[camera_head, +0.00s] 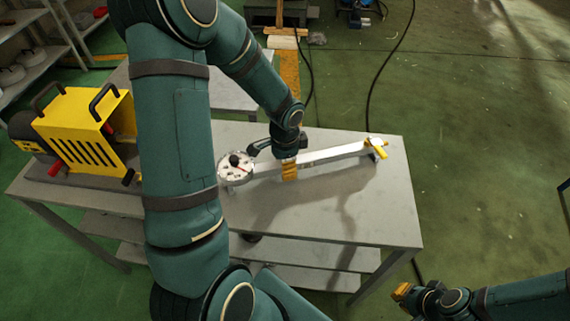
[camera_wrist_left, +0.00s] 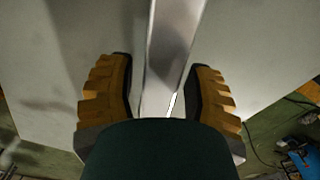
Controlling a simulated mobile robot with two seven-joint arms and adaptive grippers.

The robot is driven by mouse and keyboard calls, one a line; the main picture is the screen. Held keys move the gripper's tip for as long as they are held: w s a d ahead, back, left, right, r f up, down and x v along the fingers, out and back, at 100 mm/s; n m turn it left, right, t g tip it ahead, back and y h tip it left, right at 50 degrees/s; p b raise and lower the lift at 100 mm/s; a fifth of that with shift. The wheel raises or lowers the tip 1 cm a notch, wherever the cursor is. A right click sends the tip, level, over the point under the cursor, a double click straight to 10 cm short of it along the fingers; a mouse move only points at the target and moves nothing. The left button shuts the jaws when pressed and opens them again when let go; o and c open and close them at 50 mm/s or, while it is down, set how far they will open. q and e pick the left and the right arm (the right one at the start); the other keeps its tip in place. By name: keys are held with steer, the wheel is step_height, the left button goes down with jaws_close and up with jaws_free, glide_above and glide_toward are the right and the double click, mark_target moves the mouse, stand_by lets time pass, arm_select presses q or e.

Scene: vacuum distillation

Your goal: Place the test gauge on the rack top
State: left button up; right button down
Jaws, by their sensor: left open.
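A long silver bar (camera_head: 335,154) lies across the grey table top. A round white dial-like disc (camera_head: 236,169) with a black knob and red marks is at its left end, and a yellow-handled fitting (camera_head: 377,146) is at its right end. This looks like the test gauge, but I cannot be sure. My left gripper (camera_head: 289,170) is over the bar's middle, with its yellow fingers open. In the left wrist view, the bar (camera_wrist_left: 168,60) runs between the two fingers (camera_wrist_left: 160,95), with gaps visible. My right gripper (camera_head: 402,291) is low at the right, away from the table.
The grey table (camera_head: 330,225) has lower shelves; I cannot tell whether it is the rack. A yellow machine (camera_head: 90,130) with black handles stands on its left end. A shelf unit (camera_head: 40,55) is at the far left. The table's front right is clear.

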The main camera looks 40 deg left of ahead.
arm_select(q)
step_height(320, 180, up, 12)
steer(key=p, duration=0.3)
steer(key=shift+f, duration=0.15)
arm_select(e)
steer(key=r, duration=0.3)
steer(key=shift+s+r, duration=0.15)
steer(key=shift+s, duration=0.15)
